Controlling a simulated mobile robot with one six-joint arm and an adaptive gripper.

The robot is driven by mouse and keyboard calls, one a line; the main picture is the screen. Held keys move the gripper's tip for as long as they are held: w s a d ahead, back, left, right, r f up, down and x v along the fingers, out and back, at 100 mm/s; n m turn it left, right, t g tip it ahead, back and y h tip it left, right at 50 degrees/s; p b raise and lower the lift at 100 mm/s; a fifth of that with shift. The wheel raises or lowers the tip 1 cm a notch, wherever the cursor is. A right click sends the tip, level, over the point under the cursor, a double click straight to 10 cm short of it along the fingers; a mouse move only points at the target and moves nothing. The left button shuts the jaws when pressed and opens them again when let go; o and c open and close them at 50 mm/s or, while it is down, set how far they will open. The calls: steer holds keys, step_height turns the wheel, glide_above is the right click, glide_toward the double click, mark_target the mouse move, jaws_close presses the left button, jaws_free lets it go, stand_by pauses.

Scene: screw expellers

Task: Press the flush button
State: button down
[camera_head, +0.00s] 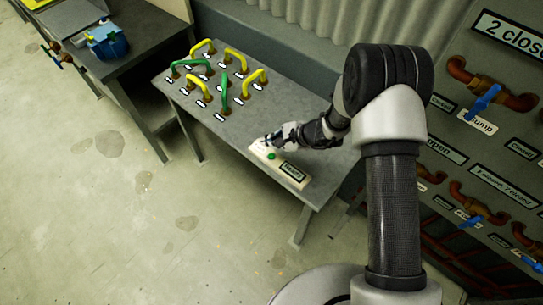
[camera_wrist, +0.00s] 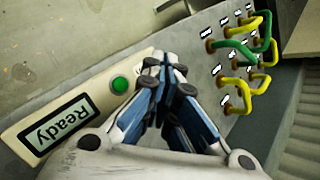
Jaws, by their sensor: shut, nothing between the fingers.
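A cream panel (camera_head: 262,153) lies on the grey bench and also shows in the wrist view (camera_wrist: 22,136). It bears a "Ready" label (camera_wrist: 60,124) and a round green button or lamp (camera_wrist: 119,85), also visible in the head view (camera_head: 271,156). I can read no flush label; my fingers hide part of the panel's far end. My gripper (camera_wrist: 163,65) is shut and empty, its fingertips over that end, beside the green round piece. In the head view my gripper (camera_head: 269,138) is low at the panel; whether it touches I cannot tell.
Several yellow and green pipe handles (camera_head: 225,88) stand on the bench (camera_head: 178,97) beyond the panel. A wall board with valves (camera_head: 487,98) is at right. A blue device (camera_head: 106,41) sits on another table. Open floor (camera_head: 110,220) lies at left.

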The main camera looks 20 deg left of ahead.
steer(key=b, duration=0.3)
glide_above(271, 158)
step_height(271, 158, down, 6)
steer(key=shift+r, duration=0.25)
steer(key=shift+f+b, duration=0.55)
steer(key=shift+f, duration=0.05)
steer(key=shift+f, duration=0.1)
stand_by(0.5)
steer(key=shift+f+b, duration=0.3)
steer(key=shift+b, duration=0.45)
steer(key=shift+f+b, duration=0.45)
steer(key=shift+b, duration=0.15)
stand_by(0.4)
stand_by(0.3)
steer(key=shift+r, duration=0.9)
steer(key=shift+r+p, duration=1.4)
steer(key=shift+r, duration=1.1)
